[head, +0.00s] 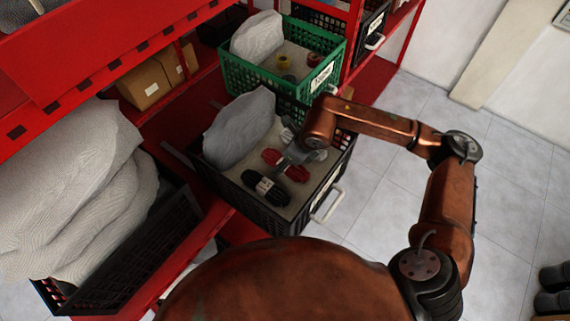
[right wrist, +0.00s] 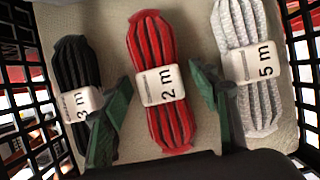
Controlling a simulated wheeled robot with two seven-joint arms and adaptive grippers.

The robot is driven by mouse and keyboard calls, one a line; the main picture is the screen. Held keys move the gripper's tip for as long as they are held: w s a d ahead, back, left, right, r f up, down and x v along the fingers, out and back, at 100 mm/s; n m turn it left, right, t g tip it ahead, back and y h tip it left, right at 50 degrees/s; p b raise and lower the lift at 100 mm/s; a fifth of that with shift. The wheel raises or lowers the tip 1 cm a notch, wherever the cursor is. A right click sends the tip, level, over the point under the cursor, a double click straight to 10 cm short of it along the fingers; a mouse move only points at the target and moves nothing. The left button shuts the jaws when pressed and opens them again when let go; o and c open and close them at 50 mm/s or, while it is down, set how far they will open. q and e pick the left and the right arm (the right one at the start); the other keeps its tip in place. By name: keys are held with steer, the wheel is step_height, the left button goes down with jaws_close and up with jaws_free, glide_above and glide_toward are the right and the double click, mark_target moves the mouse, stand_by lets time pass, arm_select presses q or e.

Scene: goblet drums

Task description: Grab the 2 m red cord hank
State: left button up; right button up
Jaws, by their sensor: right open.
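The red cord hank (right wrist: 152,62) lies in the middle of the right wrist view with a white band reading "2 m". My right gripper (right wrist: 160,105) is open, with one green finger on each side of the red hank. I cannot tell whether the fingers touch it. In the head view the red hank (head: 294,174) lies in the black crate (head: 262,211), just below my right gripper (head: 291,158). A black hank (head: 267,187), marked "3 m" in the right wrist view (right wrist: 75,55), lies to its left. A light grey hank (right wrist: 238,30) marked "5 m" lies to its right. My left gripper is not in view.
The crate's mesh walls stand close on both sides. A grey fabric bundle (head: 240,128) fills its back left part. A green crate (head: 265,86) stands behind it, and red shelving (head: 105,50) rises to the left.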

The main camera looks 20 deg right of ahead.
steer(key=shift+f+b, duration=0.25)
steer(key=shift+b, duration=0.15)
stand_by(0.4)
steer(key=c, duration=1.3)
steer(key=shift+r, duration=0.1)
